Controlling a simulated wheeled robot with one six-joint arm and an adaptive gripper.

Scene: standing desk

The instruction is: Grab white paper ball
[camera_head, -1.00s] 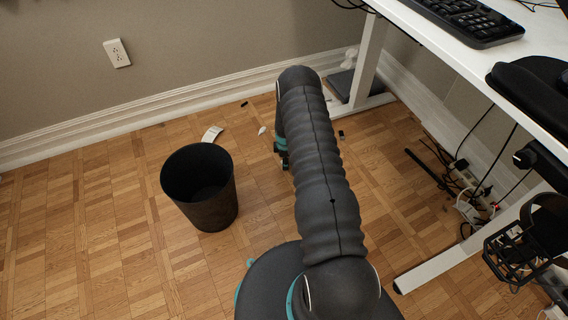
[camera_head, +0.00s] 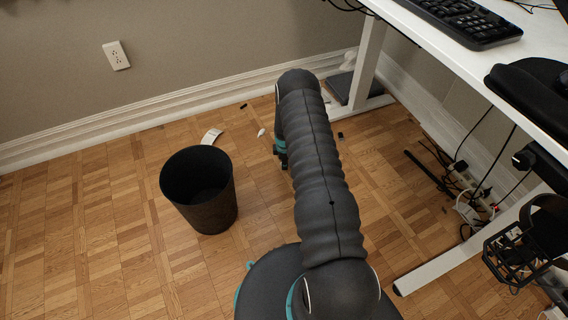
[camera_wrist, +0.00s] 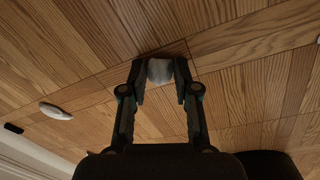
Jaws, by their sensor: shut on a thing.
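The white paper ball (camera_wrist: 160,71) sits between the fingertips of my gripper (camera_wrist: 160,78) in the wrist view, at the upper middle. The fingers are shut on it from both sides, and wood floor shows behind it. In the head view my arm covers most of the gripper, and the ball is hidden there. Only a small dark and teal part of the gripper end (camera_head: 281,152) shows beside the arm.
A black waste bin (camera_head: 205,215) stands left of my arm. A curved white piece (camera_head: 211,136) and a small white object (camera_head: 262,133) lie near the wall; a white object (camera_wrist: 55,111) shows in the wrist view. A white desk (camera_head: 440,55) with cables below is right.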

